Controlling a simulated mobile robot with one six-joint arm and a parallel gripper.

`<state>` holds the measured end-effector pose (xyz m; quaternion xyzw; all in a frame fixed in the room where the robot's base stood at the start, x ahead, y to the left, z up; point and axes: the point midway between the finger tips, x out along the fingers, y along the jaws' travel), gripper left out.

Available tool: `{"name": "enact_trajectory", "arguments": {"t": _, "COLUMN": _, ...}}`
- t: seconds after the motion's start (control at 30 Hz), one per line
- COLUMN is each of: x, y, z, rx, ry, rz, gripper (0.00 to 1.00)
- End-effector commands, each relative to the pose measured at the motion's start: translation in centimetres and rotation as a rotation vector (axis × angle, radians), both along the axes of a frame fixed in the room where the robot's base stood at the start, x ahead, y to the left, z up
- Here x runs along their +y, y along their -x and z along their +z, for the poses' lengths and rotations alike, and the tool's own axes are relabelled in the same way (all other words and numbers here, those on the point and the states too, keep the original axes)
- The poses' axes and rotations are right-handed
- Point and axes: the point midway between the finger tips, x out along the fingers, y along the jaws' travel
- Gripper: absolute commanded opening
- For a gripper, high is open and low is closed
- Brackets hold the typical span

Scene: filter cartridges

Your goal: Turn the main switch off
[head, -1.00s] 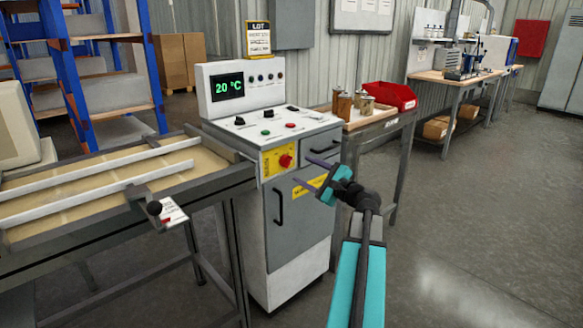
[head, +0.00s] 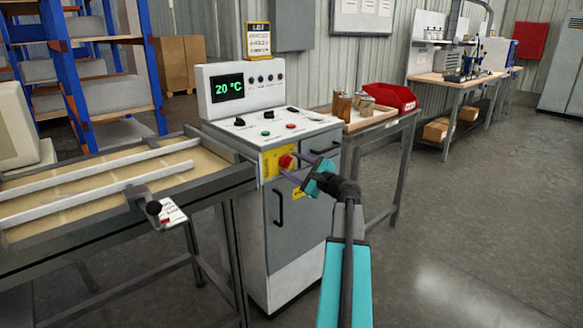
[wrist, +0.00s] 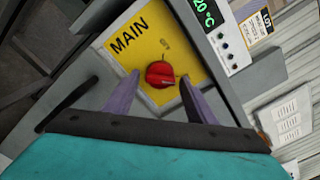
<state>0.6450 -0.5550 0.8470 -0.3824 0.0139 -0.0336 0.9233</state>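The main switch is a red rotary knob (head: 286,162) on a yellow plate (head: 271,166) on the front of the white and grey control cabinet. In the wrist view the red knob (wrist: 160,74) sits ahead, between my two purple fingers, and the plate reads "MAIN" (wrist: 129,38). My gripper (head: 287,166) is open, with its fingertips close to the knob in the head view. In the wrist view (wrist: 158,82) the fingers are spread on either side of it, with gaps. I cannot tell whether they reach around it.
The cabinet display (head: 229,87) reads 20 °C. A drawer handle (head: 323,151) and a door handle (head: 279,207) stick out near the switch. A conveyor table (head: 120,190) adjoins on the left, and a side table with a red bin (head: 392,97) stands behind right.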

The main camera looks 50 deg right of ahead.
Motion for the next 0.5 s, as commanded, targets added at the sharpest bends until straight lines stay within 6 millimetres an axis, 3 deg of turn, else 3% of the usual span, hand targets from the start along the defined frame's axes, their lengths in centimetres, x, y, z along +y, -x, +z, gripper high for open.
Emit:
{"name": "enact_trajectory", "arguments": {"t": 0.03, "x": 0.0, "y": 0.0, "z": 0.0, "rx": 0.0, "ry": 0.0, "rz": 0.0, "gripper": 0.42}}
{"name": "enact_trajectory", "arguments": {"t": 0.2, "x": 0.0, "y": 0.0, "z": 0.0, "rx": 0.0, "ry": 0.0, "rz": 0.0, "gripper": 0.15}}
{"name": "enact_trajectory", "arguments": {"t": 0.23, "x": 1.2, "y": 0.1, "z": 0.0, "rx": 0.0, "ry": 0.0, "rz": 0.003, "gripper": 0.15}}
{"name": "enact_trajectory", "arguments": {"t": 0.5, "x": 0.3, "y": -0.1, "z": -0.1, "rx": 0.003, "ry": 0.022, "rz": 0.006, "gripper": 0.15}}
